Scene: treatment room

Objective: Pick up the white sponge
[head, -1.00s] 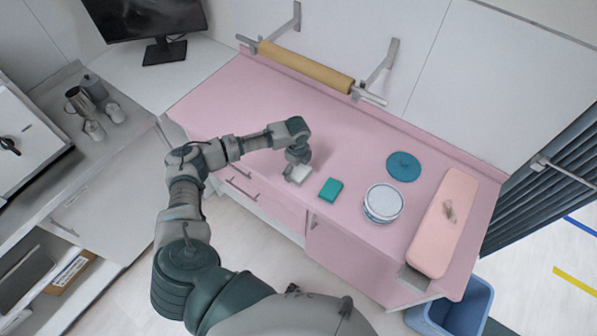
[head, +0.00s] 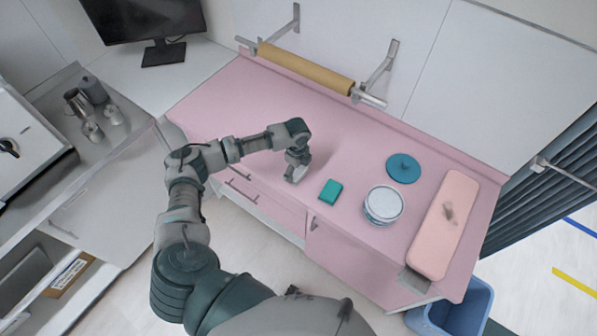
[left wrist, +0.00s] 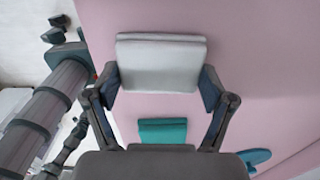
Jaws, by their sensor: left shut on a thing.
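The white sponge (left wrist: 160,64) shows large in the left wrist view, between the two fingers of my left gripper (left wrist: 160,90). In the head view the sponge (head: 294,174) is a small pale patch under my left gripper (head: 298,168), partly hidden by it. The gripper is shut on the sponge, with a finger at each side. It is over the pink counter (head: 350,160), near the front edge; I cannot tell whether the sponge touches the counter. My right gripper is not in view.
A teal sponge (head: 330,191) lies just right of the gripper, and also shows in the left wrist view (left wrist: 163,131). A white-topped tub (head: 384,203), a blue disc (head: 403,168) and a pink pad (head: 443,224) are farther right. A paper roll (head: 305,67) hangs behind.

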